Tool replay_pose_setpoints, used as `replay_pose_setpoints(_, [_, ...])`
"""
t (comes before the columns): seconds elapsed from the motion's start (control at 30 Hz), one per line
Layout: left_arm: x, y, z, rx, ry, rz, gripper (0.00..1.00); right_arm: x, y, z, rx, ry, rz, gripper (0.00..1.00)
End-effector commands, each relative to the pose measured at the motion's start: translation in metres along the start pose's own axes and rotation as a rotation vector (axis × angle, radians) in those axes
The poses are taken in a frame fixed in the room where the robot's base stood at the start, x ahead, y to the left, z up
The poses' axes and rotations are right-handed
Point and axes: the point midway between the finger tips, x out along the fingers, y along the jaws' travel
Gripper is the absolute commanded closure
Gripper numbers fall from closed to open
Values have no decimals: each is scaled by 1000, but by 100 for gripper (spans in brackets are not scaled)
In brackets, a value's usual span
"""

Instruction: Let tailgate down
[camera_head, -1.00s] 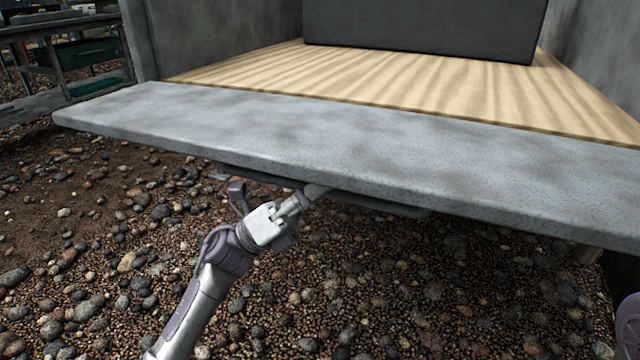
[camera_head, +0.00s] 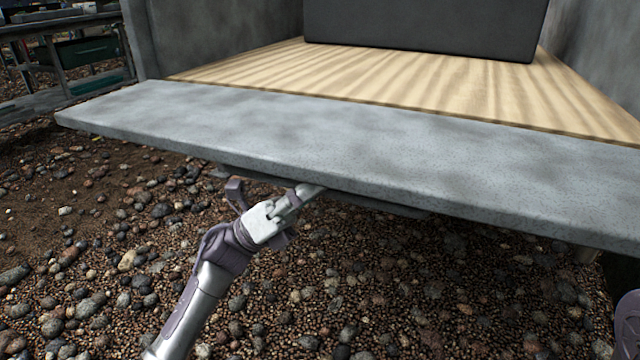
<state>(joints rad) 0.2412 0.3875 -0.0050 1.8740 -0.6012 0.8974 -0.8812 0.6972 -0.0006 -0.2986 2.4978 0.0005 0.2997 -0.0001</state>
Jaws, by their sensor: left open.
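The grey tailgate (camera_head: 330,150) lies folded down, close to level, across the view at the rear of the bed. Its outer edge faces me and stands above the gravel. My left gripper (camera_head: 275,195) is at the tailgate's underside, below its near edge and left of the middle. Its fingers are open. One finger reaches up to a grey bar under the tailgate; whether it touches is hidden. A dark strip (camera_head: 400,208) shows under the edge, mostly hidden. At the lower right edge only a small purple part of mine shows; the right gripper is not seen.
The wooden bed floor (camera_head: 400,85) lies behind the tailgate, between grey side walls (camera_head: 215,40). A dark box (camera_head: 425,25) stands on it at the back. A bench with a green box (camera_head: 85,50) stands at the far left. Gravel and stones (camera_head: 100,250) cover the ground.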

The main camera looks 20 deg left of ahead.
Motion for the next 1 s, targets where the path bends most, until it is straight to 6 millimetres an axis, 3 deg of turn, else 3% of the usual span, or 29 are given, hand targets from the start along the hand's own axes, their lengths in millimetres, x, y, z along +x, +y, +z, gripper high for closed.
replay_pose_setpoints(0.5, [-98, 1, -2, -3, 3, 4, 59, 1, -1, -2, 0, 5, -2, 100])
replay_pose_setpoints(0.7, [-114, 0, -2, -3, 3, 0, 59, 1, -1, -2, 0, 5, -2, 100])
replay_pose_setpoints(1.0, [-116, 0, -2, -2, 3, 0, 59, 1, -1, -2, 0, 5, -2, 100])
